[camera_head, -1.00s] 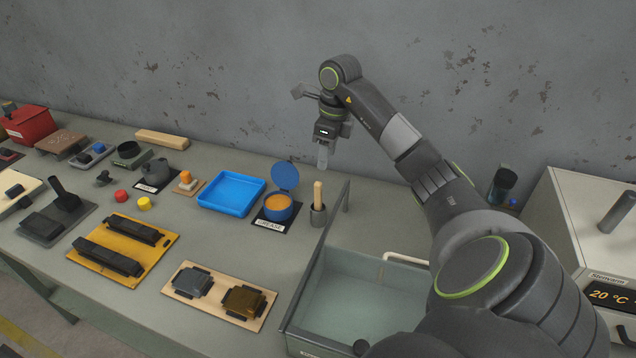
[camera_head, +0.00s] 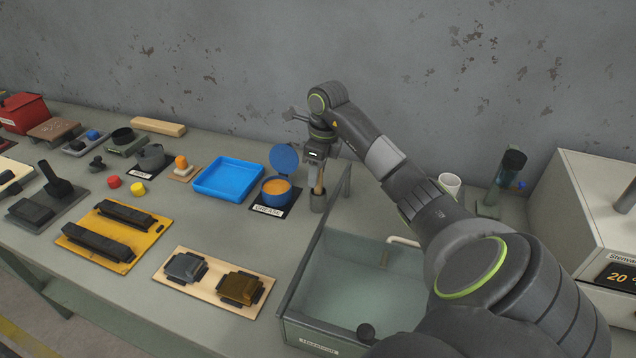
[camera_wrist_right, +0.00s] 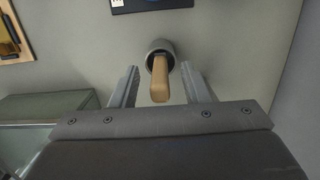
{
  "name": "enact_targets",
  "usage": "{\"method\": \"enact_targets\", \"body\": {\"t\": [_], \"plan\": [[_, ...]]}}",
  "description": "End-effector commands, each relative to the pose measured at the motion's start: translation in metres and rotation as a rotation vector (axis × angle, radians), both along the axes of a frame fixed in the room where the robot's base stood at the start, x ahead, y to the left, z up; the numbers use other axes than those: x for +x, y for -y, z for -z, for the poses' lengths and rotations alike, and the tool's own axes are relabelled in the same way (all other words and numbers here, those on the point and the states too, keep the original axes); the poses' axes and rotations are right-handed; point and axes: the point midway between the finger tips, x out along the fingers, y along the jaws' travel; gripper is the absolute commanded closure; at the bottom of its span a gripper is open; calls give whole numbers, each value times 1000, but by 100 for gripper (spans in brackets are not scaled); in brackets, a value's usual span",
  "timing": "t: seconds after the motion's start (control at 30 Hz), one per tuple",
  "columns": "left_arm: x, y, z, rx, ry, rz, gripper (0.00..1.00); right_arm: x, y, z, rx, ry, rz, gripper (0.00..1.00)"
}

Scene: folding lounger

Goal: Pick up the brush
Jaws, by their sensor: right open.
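The brush (camera_head: 319,177) stands upright in a small grey cup (camera_head: 318,202) beside the grease tin. Only its wooden handle shows; its lower end is hidden in the cup. In the right wrist view the handle (camera_wrist_right: 160,80) rises out of the cup (camera_wrist_right: 160,47) toward the camera. My right gripper (camera_head: 317,180) is over the cup, with its fingers apart on either side of the handle. In the wrist view the fingers (camera_wrist_right: 160,88) show a gap on both sides of the handle. My left gripper is not in view.
A blue grease tin (camera_head: 276,192) with its lid raised stands just left of the cup. A blue tray (camera_head: 228,180) lies further left. A glass-sided basin (camera_head: 355,285) is in front, its edge close to the cup. A white mug (camera_head: 449,184) stands right, behind my arm.

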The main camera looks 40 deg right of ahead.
Motion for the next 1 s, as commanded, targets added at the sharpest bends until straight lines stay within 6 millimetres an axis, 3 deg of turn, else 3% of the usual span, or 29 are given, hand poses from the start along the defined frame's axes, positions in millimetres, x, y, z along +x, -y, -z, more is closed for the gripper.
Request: {"method": "enact_targets", "body": {"t": [0.27,0.6,1.0], "plan": [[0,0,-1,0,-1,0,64,0,0,6,-1,0,0,58],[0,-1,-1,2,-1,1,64,0,0,5,-1,1,-1,100],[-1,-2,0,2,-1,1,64,1,0,1,-1,2,-1,100]]}}
